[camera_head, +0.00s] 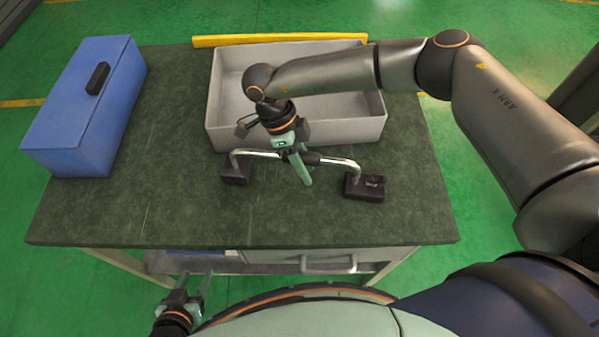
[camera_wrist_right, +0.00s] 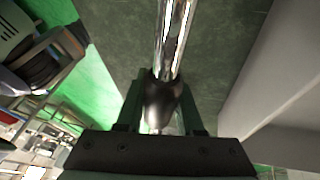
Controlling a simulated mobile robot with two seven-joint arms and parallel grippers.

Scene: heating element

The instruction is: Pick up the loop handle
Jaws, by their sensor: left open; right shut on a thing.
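The loop handle (camera_head: 338,163) is a shiny metal bar with a black middle grip and a dark block at each end. It is at the table's middle, in front of the grey bin. My right gripper (camera_head: 302,168) is shut on its black middle grip. In the right wrist view the grip (camera_wrist_right: 162,98) sits between both fingers, and the bar runs away upward. I cannot tell whether the end blocks touch the table. My left gripper (camera_head: 190,287) is open and empty, low in front of the table's front edge.
The open grey bin (camera_head: 225,118) stands right behind the handle, with a yellow bar (camera_head: 280,39) behind it. A blue box (camera_head: 75,110) with a black handle is at the left. The dark green tabletop (camera_head: 140,210) is clear at the front. A drawer (camera_head: 335,257) is below.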

